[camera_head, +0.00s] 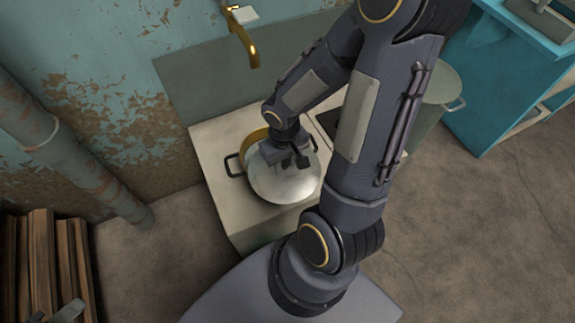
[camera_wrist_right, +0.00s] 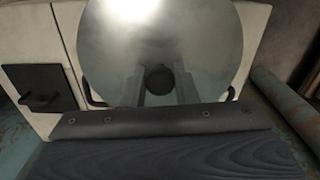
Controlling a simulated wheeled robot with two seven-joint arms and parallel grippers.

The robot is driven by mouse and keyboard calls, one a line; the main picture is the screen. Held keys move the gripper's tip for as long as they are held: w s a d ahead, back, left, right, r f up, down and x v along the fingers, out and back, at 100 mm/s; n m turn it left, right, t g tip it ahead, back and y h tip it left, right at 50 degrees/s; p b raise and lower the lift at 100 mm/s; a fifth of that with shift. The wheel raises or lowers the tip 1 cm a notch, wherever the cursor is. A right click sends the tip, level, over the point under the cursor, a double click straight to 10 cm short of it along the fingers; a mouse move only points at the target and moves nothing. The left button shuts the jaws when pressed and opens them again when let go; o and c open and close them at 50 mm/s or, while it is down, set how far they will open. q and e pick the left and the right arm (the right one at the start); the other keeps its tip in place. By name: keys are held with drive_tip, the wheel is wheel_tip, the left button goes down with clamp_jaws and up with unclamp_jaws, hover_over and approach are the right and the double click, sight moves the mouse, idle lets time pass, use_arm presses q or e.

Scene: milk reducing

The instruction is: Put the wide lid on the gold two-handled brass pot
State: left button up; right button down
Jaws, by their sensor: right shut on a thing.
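The wide lid (camera_head: 287,183) is a round silver disc with a dark knob (camera_wrist_right: 158,78) at its middle. My right gripper (camera_head: 288,158) is shut on the lid, with its fingers on either side of the knob in the wrist view (camera_wrist_right: 158,88). The gold brass pot (camera_head: 252,141) stands on the pale counter, mostly hidden under the lid. Its gold rim shows past the lid's upper left edge, and a dark handle (camera_head: 233,165) shows at its left. The lid looks offset toward the front right of the pot; I cannot tell whether they touch. My left gripper is not in view.
The pale counter (camera_head: 215,190) stands against a peeling teal wall. A gold faucet (camera_head: 243,42) hangs behind the pot. A grey-green bin (camera_head: 440,88) and a teal cabinet (camera_head: 500,75) stand at the right. A pipe (camera_head: 80,160) and wooden boards (camera_head: 45,265) are at the left.

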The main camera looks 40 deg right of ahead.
drive_tip(key=shift+w+d+f+p, duration=0.1)
drive_tip(key=shift+w+d+p, duration=0.35)
drive_tip(key=shift+w, duration=1.05)
drive_tip(key=shift+w+d+f+p, duration=0.1)
drive_tip(key=shift+w+d+p, duration=0.3)
drive_tip(key=shift+w, duration=1.1)
drive_tip(key=shift+w+d+p, duration=0.25)
drive_tip(key=shift+w+d, duration=0.35)
drive_tip(key=shift+w, duration=0.9)
drive_tip(key=shift+s+f+b, duration=0.1)
drive_tip(key=shift+f+b, duration=1.05)
drive_tip(key=shift+f, duration=0.1)
drive_tip(key=shift+f, duration=0.1)
drive_tip(key=c, duration=1.1)
unclamp_jaws()
drive_tip(key=shift+o, duration=0.7)
drive_tip(key=o, duration=0.5)
drive_tip(key=shift+o, duration=0.2)
